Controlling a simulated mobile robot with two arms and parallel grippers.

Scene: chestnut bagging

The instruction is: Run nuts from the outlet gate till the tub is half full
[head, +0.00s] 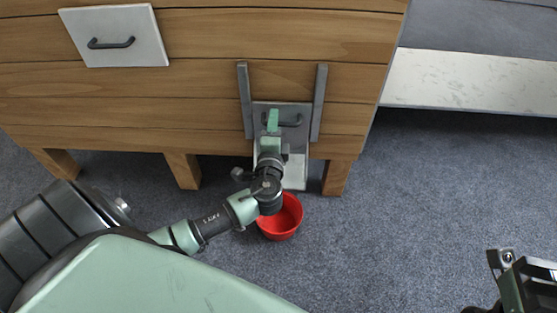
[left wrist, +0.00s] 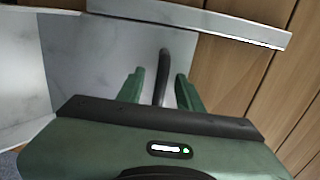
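The outlet gate (head: 262,106) is a grey plate with a dark handle (head: 297,121), set between two metal rails low on the wooden bin. My left gripper (head: 273,121) is at that handle. In the left wrist view its green fingers (left wrist: 160,92) stand either side of the handle (left wrist: 163,62), with gaps showing, so it is open around it. The red tub (head: 287,222) stands on the floor below the gate, partly hidden by my left arm. No nuts show in its visible part. My right gripper (head: 525,280) is partly in view at bottom right; its fingers are unclear.
The wooden bin (head: 200,82) stands on short legs. A white panel with a handle (head: 140,50) is at its upper left. A pale ledge (head: 470,80) lies to the right. The grey carpet (head: 400,210) right of the tub is clear.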

